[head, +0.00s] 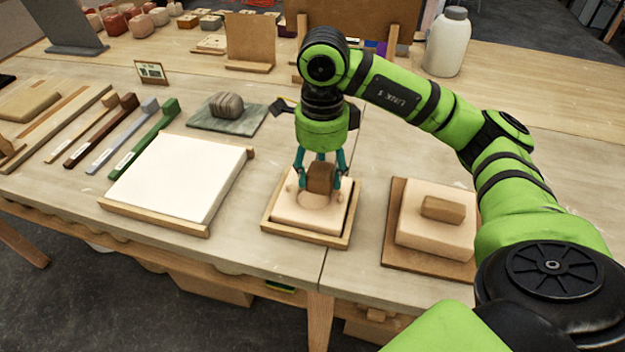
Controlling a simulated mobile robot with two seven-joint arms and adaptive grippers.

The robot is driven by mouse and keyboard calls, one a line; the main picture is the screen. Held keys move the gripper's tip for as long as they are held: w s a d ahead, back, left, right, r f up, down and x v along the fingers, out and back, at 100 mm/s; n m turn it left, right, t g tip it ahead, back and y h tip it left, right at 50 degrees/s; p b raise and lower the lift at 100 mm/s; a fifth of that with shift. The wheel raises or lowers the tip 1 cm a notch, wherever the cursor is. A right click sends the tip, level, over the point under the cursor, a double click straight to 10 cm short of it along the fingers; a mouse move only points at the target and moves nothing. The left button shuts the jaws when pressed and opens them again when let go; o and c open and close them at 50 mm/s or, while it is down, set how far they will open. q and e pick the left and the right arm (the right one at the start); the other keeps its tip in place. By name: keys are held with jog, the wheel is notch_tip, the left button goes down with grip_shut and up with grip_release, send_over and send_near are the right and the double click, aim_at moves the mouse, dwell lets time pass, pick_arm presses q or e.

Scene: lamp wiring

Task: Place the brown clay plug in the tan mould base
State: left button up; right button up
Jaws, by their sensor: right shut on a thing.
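The brown clay plug (320,178) is between the fingers of my right gripper (321,180), which is shut on it. The gripper points down over the tan mould base (286,212). The base is a pale block with a round hollow, sitting in a wooden tray (300,237). The plug is over the hollow's far part; I cannot tell whether it touches the base. My left gripper is not in view.
A white slab (177,178) in a wooden frame lies to the left. A pale block with a brown grip (443,208) sits on a board to the right. A green stone slab with a grey lump (227,105) lies behind left. A white bottle (447,42) stands at the back.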

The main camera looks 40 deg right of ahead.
aim_at(314, 202)
jog(key=shift+w+a+f, duration=0.4)
notch_tip(314, 202, down, 4)
jog(key=shift+r+p, duration=0.1)
jog(key=shift+p, duration=0.5)
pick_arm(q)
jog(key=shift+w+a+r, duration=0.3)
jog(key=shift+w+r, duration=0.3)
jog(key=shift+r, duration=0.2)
pick_arm(e)
jog(key=shift+f+b, duration=0.45)
jog(key=shift+b, duration=0.05)
jog(key=shift+s+a+f, duration=0.1)
jog(key=shift+s+f, duration=0.15)
jog(key=shift+f, duration=0.05)
jog(key=o, duration=1.2)
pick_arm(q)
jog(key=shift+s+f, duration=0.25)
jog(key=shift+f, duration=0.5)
pick_arm(e)
jog(key=shift+o, duration=1)
jog(key=shift+w+f, duration=0.1)
jog(key=shift+f, duration=0.05)
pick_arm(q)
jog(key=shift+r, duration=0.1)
